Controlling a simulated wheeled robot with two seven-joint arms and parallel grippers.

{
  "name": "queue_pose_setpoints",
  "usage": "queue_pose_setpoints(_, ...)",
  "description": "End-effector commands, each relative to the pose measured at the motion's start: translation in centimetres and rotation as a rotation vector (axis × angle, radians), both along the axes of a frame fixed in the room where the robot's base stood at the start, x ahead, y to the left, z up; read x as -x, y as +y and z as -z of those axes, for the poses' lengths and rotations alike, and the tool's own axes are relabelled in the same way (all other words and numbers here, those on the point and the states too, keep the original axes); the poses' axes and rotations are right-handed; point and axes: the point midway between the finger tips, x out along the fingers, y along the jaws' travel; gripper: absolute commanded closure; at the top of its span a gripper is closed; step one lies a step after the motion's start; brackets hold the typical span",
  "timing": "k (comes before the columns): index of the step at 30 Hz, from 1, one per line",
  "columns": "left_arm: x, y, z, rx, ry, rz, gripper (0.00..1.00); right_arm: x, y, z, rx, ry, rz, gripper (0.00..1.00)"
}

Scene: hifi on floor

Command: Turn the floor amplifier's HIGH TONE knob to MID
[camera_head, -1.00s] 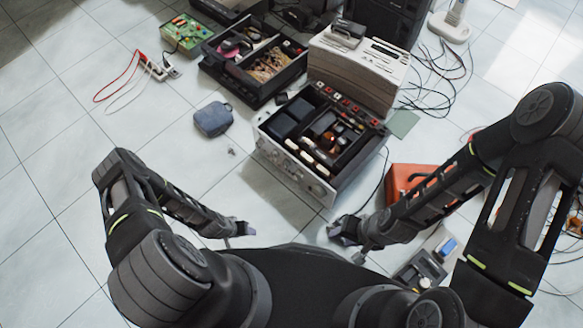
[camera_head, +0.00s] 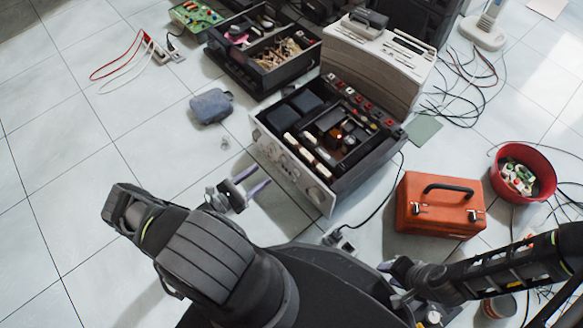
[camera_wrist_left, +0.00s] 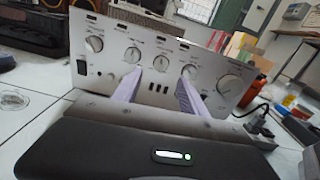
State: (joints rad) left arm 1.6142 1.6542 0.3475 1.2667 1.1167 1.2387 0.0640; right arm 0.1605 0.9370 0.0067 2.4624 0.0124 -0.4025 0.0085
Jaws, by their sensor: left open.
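The amplifier (camera_head: 300,175) stands on the floor with its top open and its silver front panel facing my left arm. In the left wrist view the panel (camera_wrist_left: 110,72) fills the background, with a row of several round knobs. Its labels are too small to read, so I cannot tell which knob is HIGH TONE. My left gripper (camera_head: 262,178) is open and empty, its two lilac fingers pointing at the panel with a gap before it. In the left wrist view the fingers (camera_wrist_left: 159,82) overlap the panel's middle knobs. My right gripper (camera_head: 388,276) is low at the right, its fingers unclear.
An orange toolbox (camera_head: 440,205) and a red bowl (camera_head: 547,173) stand right of the amplifier. A grey-blue pouch (camera_head: 211,106) lies to its left. Opened black units (camera_head: 262,75) and a beige case (camera_head: 375,65) stand behind. Cables lie at the right; the left floor is mostly clear.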

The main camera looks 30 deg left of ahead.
Motion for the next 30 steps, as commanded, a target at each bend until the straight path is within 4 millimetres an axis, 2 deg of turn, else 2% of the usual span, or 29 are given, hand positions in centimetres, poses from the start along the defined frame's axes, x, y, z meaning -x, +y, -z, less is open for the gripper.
queue_pose_setpoints(11,-0.4,-0.3,-0.1,-0.001,0.000,0.005,0.50,0.0,0.0,-0.1,-0.001,-0.001,-0.001,0.64)
queue_pose_setpoints(17,-2.5,-1.1,0.0,-0.001,-0.001,0.008,0.50,-0.1,0.0,0.4,-0.001,0.000,0.000,0.64)
queue_pose_setpoints(24,-6.1,-2.1,0.1,-0.002,0.000,0.009,0.50,-0.2,0.0,1.2,-0.003,-0.001,0.001,0.64)
queue_pose_setpoints(30,-7.5,-2.5,0.0,-0.003,0.002,0.007,0.50,-0.3,-0.1,1.4,-0.004,-0.002,0.001,0.64)
